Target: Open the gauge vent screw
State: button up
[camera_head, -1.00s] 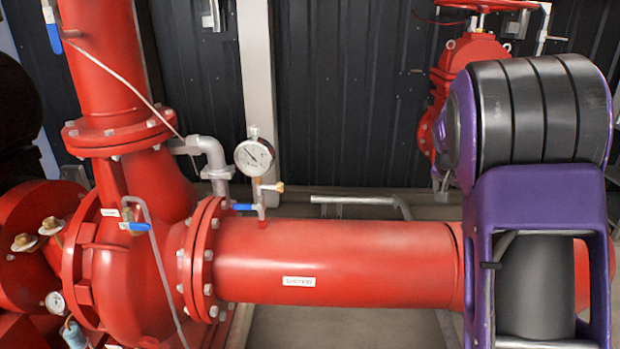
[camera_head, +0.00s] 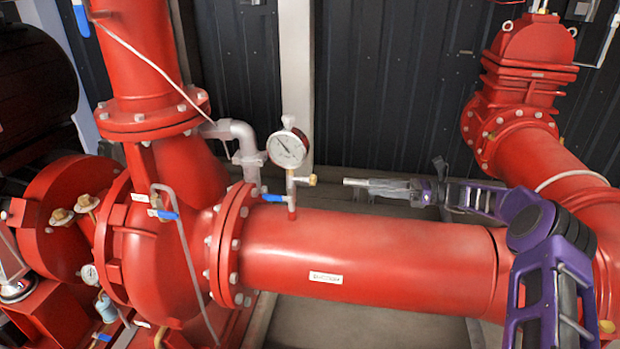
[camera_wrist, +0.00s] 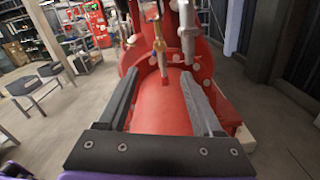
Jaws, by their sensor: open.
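The pressure gauge (camera_head: 287,149) is a white round dial on a thin stem rising from the red suction pipe (camera_head: 360,250). A small brass vent screw (camera_head: 312,180) sticks out to the right of the stem, just below the dial. My gripper (camera_head: 348,182) is right of the screw at about its height, pointing left at it, with a small gap between them in the picture. In the wrist view my gripper (camera_wrist: 160,74) is open and empty, with the gauge stem (camera_wrist: 159,45) ahead between the finger tips. A brass part (camera_wrist: 153,14) shows near the top edge there.
A grey elbow pipe (camera_head: 240,140) stands just left of the gauge. A flange (camera_head: 232,245) is to the left. A large red valve (camera_head: 520,80) stands at the back right.

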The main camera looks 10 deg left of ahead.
aim_at(314, 181)
jog(key=a, duration=1.1)
jog(key=s+a+p, duration=0.1)
jog(key=a, duration=0.5)
jog(key=shift+a, duration=0.15)
grip_shut()
